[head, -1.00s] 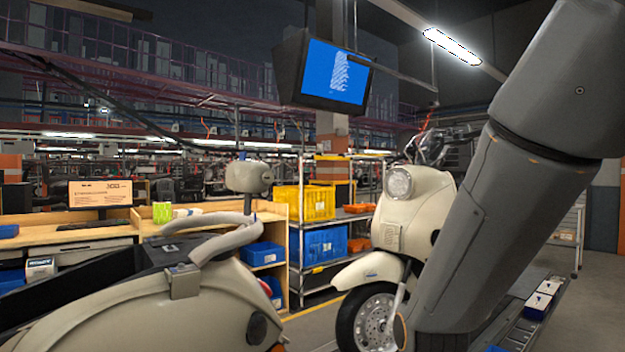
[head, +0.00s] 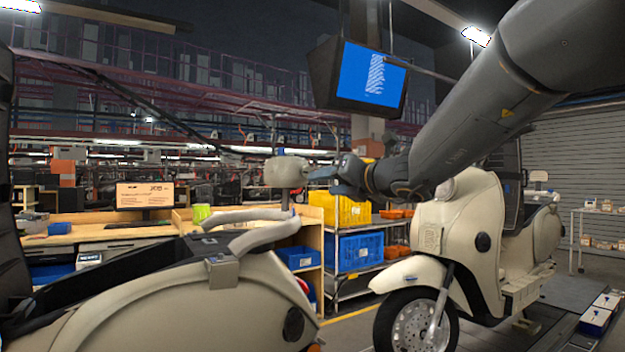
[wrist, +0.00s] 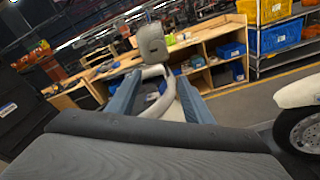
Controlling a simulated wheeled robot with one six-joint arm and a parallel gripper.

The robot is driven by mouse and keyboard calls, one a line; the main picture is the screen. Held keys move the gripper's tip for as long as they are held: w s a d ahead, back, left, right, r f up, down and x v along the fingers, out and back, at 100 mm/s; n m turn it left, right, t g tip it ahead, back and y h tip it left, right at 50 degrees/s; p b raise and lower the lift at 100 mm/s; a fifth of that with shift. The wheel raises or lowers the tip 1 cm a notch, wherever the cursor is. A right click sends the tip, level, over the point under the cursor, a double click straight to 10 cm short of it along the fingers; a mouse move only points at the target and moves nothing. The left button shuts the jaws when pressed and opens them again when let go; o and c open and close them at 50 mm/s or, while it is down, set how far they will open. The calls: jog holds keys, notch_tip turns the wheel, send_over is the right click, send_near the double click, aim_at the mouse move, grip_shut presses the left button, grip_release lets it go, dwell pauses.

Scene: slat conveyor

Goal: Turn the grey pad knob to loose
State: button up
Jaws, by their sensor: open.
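The grey pad (head: 285,172) stands above the curved cream rail (head: 258,232) of the near scooter in the head view. In the wrist view the pad (wrist: 152,42) shows beyond and above my fingertips, with the rail (wrist: 160,76) below it. My gripper (head: 314,174) is at the pad's right in the head view. Whether it touches the pad cannot be told there. In the wrist view my gripper (wrist: 158,78) is open, with its two blue-grey fingers apart and nothing held between them. I cannot make out a separate knob on the pad.
The near scooter body (head: 185,310) fills the lower left. Another cream scooter (head: 475,240) stands at the right, under my arm. A monitor (head: 365,82) hangs above. Behind are a wooden bench (head: 95,232) and a rack with yellow (head: 352,211) and blue crates (head: 358,250).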

aim_at(308, 172)
jog(key=shift+m+t, duration=0.5)
jog(key=shift+m, duration=0.4)
jog(key=w+a+r, duration=0.1)
jog(key=w, duration=0.1)
jog(key=w+a+r+p, duration=0.1)
jog(key=w, duration=0.2)
jog(key=w+a, duration=0.2)
jog(key=shift+w+a+r, duration=0.1)
jog(key=shift+w+r, duration=0.05)
jog(key=shift+r, duration=0.25)
jog(key=c, duration=1.1)
jog(key=shift+o, duration=0.2)
